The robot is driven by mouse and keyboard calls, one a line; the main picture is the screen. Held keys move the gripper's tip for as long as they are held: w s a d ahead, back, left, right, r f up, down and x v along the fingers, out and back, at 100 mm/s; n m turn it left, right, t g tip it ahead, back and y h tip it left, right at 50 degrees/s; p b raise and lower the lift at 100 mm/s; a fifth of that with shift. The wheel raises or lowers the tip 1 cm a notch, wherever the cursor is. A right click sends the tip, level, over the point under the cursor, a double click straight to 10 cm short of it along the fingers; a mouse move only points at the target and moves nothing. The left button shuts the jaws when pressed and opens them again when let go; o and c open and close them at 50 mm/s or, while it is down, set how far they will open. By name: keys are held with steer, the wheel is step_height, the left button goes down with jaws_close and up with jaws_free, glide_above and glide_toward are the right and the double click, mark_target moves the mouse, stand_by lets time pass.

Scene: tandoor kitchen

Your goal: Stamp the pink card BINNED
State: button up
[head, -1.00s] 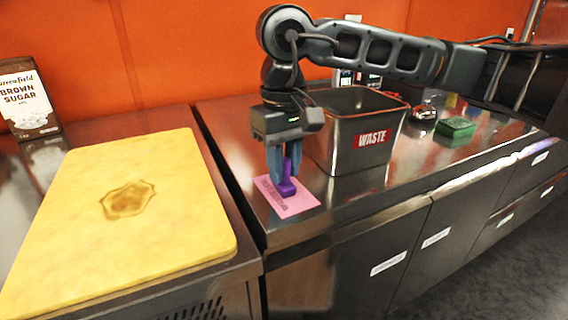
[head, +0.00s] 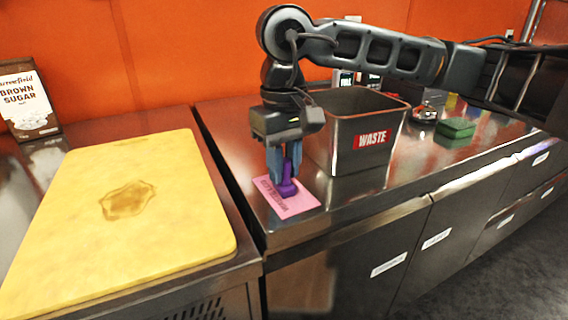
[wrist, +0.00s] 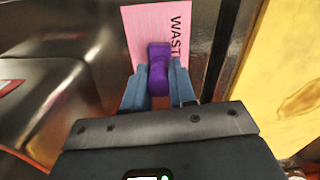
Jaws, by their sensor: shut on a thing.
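The pink card (head: 299,203) lies flat on the steel counter, near its front left corner. It carries dark printed text, and in the wrist view the card (wrist: 146,30) shows letters starting "WAST", the rest hidden. My gripper (head: 284,172) is shut on a purple stamp (head: 287,188), upright over the card. In the wrist view the stamp (wrist: 159,70) sits between the blue fingers (wrist: 158,88). Its base is at or just above the card; I cannot tell whether it touches. The card under the stamp is hidden.
A steel bin labelled WASTE (head: 345,158) stands just right of my gripper. A green block (head: 455,129) and a small metal item (head: 425,112) are farther right. A yellow board (head: 165,220) and a brown sugar box (head: 30,103) are on the left counter.

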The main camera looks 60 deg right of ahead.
steer(key=shift+r+p, duration=1)
steer(key=shift+r, duration=2.5)
